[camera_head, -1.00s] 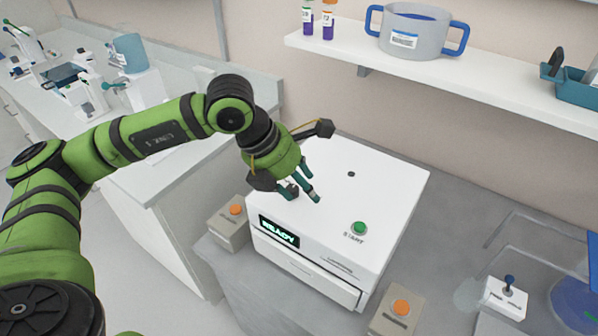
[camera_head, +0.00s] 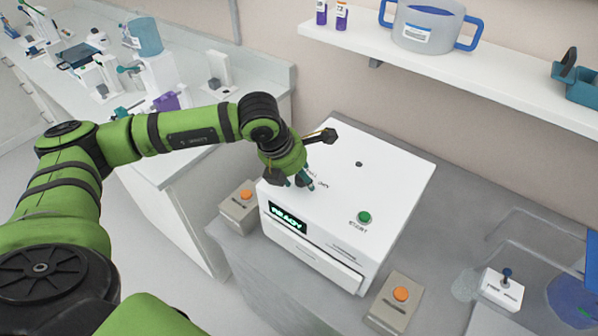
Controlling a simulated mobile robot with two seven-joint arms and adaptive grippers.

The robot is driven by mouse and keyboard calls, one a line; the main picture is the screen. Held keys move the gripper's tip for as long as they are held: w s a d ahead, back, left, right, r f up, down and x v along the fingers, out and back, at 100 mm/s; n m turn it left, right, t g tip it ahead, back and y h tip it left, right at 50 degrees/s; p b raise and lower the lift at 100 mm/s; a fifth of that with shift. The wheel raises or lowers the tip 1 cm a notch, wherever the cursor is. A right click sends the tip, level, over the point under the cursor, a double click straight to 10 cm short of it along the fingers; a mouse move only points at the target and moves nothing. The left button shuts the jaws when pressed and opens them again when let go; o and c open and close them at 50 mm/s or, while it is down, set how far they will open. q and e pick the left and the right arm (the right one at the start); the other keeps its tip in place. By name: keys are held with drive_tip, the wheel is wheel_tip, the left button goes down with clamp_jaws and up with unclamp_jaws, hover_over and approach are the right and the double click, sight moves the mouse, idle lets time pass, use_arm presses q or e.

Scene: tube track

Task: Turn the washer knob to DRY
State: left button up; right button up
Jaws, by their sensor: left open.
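The white washer-like machine (camera_head: 385,190) stands on the grey counter. It has a green-lit READY display (camera_head: 287,217) on its front and a green START button (camera_head: 364,217) on top. My left gripper (camera_head: 305,184) is open, with its teal fingertips pointing down at the left part of the machine's top. Small dark lettering shows beside the fingers, too small to read. No knob can be made out; the gripper covers that part of the top. I cannot tell whether the fingers touch anything. My right gripper is not in view.
Grey boxes with orange buttons stand left (camera_head: 240,206) and front right (camera_head: 393,303) of the machine. A white joystick box (camera_head: 500,290) is at the right. A wall shelf (camera_head: 480,80) with a blue-handled pot (camera_head: 428,25) hangs behind. The counter right of the machine has bare room.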

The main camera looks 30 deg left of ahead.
use_arm(q)
clamp_jaws()
drive_tip(key=shift+f+m+b, duration=0.15)
drive_tip(key=shift+m+b, duration=0.35)
drive_tip(key=shift+b, duration=0.4)
drive_tip(key=m+h+b, duration=0.1)
drive_tip(key=m+b, duration=0.2)
drive_tip(key=b, duration=0.1)
drive_tip(key=shift+w+a+g, duration=0.1)
drive_tip(key=shift+w+g, duration=0.05)
drive_tip(key=shift+g, duration=0.25)
drive_tip(key=m+h+b, duration=0.1)
drive_tip(key=m+b, duration=0.1)
drive_tip(key=m, duration=0.1)
drive_tip(key=shift+g+b, duration=0.35)
drive_tip(key=shift+g, duration=0.05)
drive_tip(key=shift+w+m+g+h+b, duration=0.1)
drive_tip(key=shift+m+g+h+b, duration=0.2)
drive_tip(key=shift+m+b, duration=0.45)
drive_tip(key=shift+r+m, duration=0.2)
drive_tip(key=shift+m, duration=0.15)
